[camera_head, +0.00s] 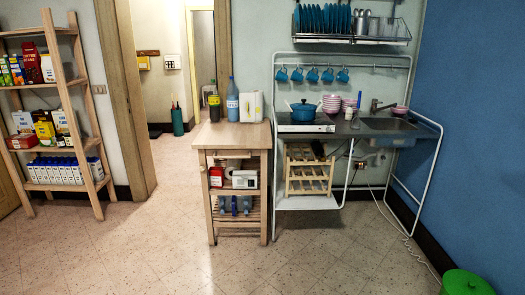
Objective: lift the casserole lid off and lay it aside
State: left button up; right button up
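A blue casserole (303,115) stands on a white hob (305,128) on the counter, right of the middle in the head view. Its blue lid (303,105) appears to sit on top of it, though the pot is small in the picture. Something thin sticks out at its left side, too small to make out. Neither of my grippers is in view.
A wooden trolley (232,134) with bottles and a white appliance (251,106) stands left of the counter. Pink bowls (332,104) and a sink (388,125) are right of the casserole. Blue cups (312,75) hang above. The floor (170,240) in front is clear.

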aim_at(303, 106)
jog(key=i, duration=2.05)
jog(key=i+z, duration=0.1)
jog(key=i, duration=0.55)
jog(key=i+j+z, duration=0.1)
jog(key=i, duration=0.55)
jog(key=i+j+z, duration=0.15)
jog(key=i, duration=0.5)
